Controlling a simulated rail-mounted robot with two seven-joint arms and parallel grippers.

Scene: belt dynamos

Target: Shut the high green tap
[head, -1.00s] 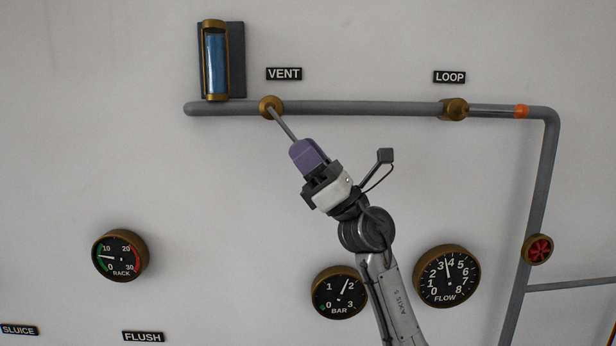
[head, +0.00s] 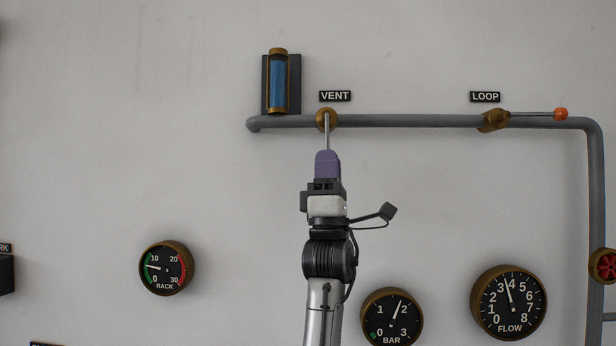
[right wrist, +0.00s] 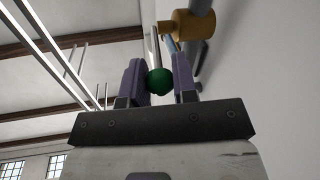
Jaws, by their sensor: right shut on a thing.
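The high green tap is the brass valve (head: 326,118) under the VENT label on the high grey pipe. Its thin steel lever (head: 327,134) points straight down, square across the pipe. My right gripper (head: 327,157) reaches up from below and its purple fingers cover the lever's end in the head view. In the right wrist view the green ball knob (right wrist: 159,82) sits between the two fingers, which are shut on it. The brass tap body (right wrist: 194,24) shows above it. My left gripper is not in view.
A LOOP tap (head: 494,120) on the same pipe has an orange-ended lever pointing right along it. A blue sight glass (head: 278,84) stands above the pipe's left end. Dials RACK (head: 166,268), BAR (head: 391,317) and FLOW (head: 508,303) hang lower.

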